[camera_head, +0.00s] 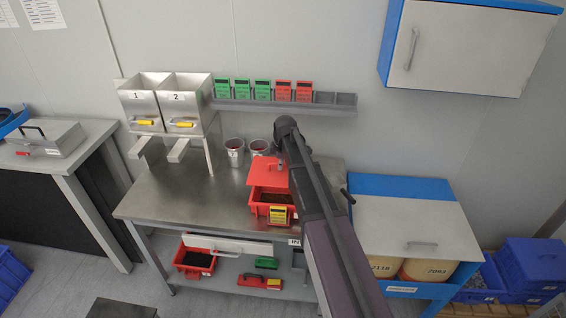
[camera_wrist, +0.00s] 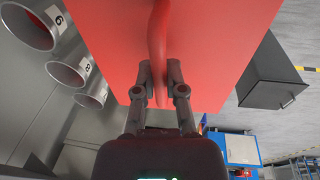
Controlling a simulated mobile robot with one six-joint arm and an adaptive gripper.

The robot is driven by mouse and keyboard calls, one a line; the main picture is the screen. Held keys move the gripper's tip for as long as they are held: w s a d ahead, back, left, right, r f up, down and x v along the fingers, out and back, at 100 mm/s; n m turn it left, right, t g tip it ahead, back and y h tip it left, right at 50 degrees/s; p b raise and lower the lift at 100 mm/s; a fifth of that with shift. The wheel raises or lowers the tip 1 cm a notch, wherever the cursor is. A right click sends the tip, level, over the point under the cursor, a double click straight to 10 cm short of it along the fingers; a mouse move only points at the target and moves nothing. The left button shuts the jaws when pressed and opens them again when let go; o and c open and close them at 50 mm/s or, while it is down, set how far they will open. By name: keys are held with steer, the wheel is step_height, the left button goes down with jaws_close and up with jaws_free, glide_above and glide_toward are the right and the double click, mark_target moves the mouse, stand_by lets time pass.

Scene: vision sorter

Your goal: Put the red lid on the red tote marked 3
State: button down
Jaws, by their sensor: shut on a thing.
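The red lid (camera_head: 265,173) is over the back part of a red tote (camera_head: 256,209) on the steel table. The tote's front part is uncovered and shows dark brown contents. A yellow label (camera_head: 278,215) is on its front; its number is too small to read. In the wrist view the lid (camera_wrist: 225,45) fills the upper middle, with its red handle (camera_wrist: 158,35) between the fingers of my gripper (camera_wrist: 159,76). My gripper is shut on this handle. I cannot tell whether the lid touches the tote. My arm hides the tote's right side in the head view.
Metal cups (camera_head: 235,152) stand behind the tote, near two hoppers (camera_head: 162,100) marked 1 and 2. A rail (camera_head: 285,102) with green and red cards is on the wall. Another red tote (camera_head: 180,266) is on the lower shelf. The table's left front (camera_head: 165,205) is clear.

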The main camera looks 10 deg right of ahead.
steer(key=shift+f, duration=0.2)
steer(key=shift+f+b, duration=3.65)
steer(key=shift+b, duration=0.2)
steer(key=shift+d+f+b, duration=0.1)
steer(key=shift+f+b, duration=0.4)
steer(key=shift+f, duration=0.05)
steer(key=c, duration=0.6)
jaws_free()
steer(key=shift+c, duration=0.2)
steer(key=shift+r, duration=0.1)
